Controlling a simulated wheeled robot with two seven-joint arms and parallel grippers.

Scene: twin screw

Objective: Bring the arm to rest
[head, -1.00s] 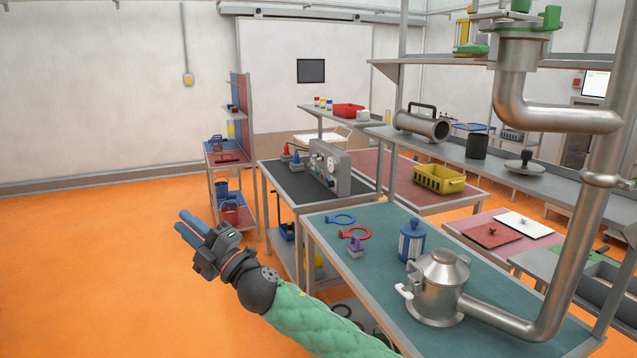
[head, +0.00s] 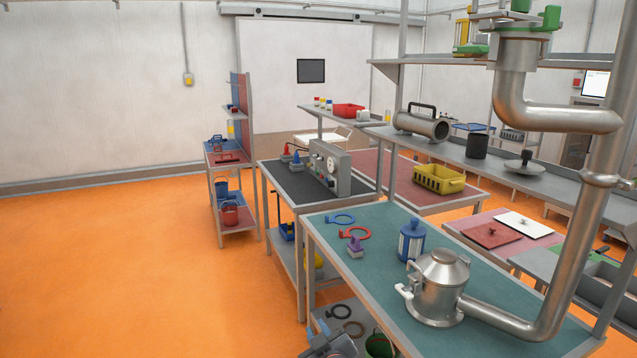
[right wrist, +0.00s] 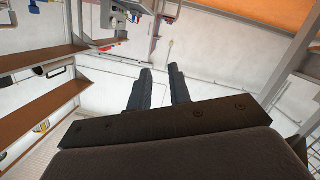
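The right arm behind the gripper is out of the head view. My left gripper is in neither view.
A grey control box (head: 328,168) stands on the table behind. Orange floor (head: 120,260) is clear on the left.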

